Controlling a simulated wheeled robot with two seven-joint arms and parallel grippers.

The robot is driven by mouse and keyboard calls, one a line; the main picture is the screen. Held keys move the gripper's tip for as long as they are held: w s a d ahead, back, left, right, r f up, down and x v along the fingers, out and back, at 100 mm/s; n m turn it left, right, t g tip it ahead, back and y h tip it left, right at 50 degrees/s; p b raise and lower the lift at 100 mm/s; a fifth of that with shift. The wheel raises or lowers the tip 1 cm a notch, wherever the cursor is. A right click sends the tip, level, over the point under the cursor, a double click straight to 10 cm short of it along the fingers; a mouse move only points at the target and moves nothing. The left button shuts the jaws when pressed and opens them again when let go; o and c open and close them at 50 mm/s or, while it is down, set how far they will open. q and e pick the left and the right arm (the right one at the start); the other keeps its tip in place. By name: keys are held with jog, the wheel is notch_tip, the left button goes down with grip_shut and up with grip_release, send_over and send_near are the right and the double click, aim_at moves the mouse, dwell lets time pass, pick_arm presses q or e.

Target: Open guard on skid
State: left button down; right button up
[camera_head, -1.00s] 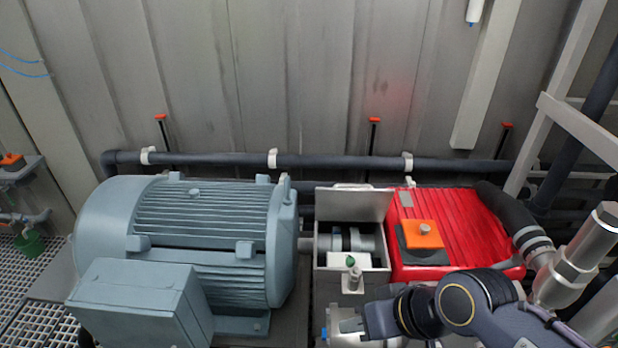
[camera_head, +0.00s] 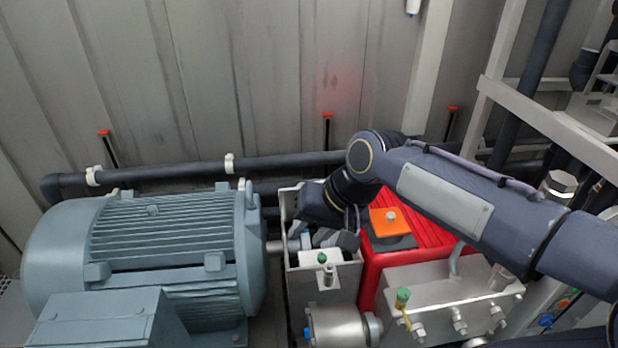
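The guard is a grey metal box (camera_head: 322,283) between the blue-grey motor and the red pump housing. Its front wall and a small green-topped fitting (camera_head: 322,258) show in the head view. A pale upright plate edge (camera_head: 288,204) shows at the back left of the box; the rest of the plate is hidden behind my arm. My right gripper (camera_head: 325,238) reaches down from behind into the top of the box, with its fingers over the opening. Whether the fingers hold or touch anything is unclear. My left gripper is out of view.
The large motor (camera_head: 150,260) fills the left. The red housing (camera_head: 375,285) with an orange block (camera_head: 390,220) lies under my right arm. A metal manifold (camera_head: 450,292) stands in front. A dark pipe (camera_head: 190,172) runs along the wall behind.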

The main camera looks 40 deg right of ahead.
jog(key=w+d+f+m+g+h, duration=0.1)
jog(key=w+d+m, duration=0.6)
jog(key=w, duration=0.4)
jog(key=w+d+f+m+g+h, duration=0.15)
jog(key=w+d+m, duration=0.35)
jog(key=w+d, duration=0.6)
jog(key=w+d+f+m, duration=0.1)
jog(key=w+f, duration=0.1)
jog(key=f, duration=0.2)
jog(key=w+d+f+m+g, duration=0.1)
jog(key=w+f+m, duration=0.1)
jog(key=f, duration=0.2)
jog(key=w+d+f+m+h, duration=0.1)
jog(key=w+f+m, duration=0.1)
jog(key=f, duration=0.2)
jog(key=shift+d+f+g, duration=0.15)
jog(key=shift+f+g, duration=0.1)
jog(key=shift+c, duration=0.4)
grip_shut()
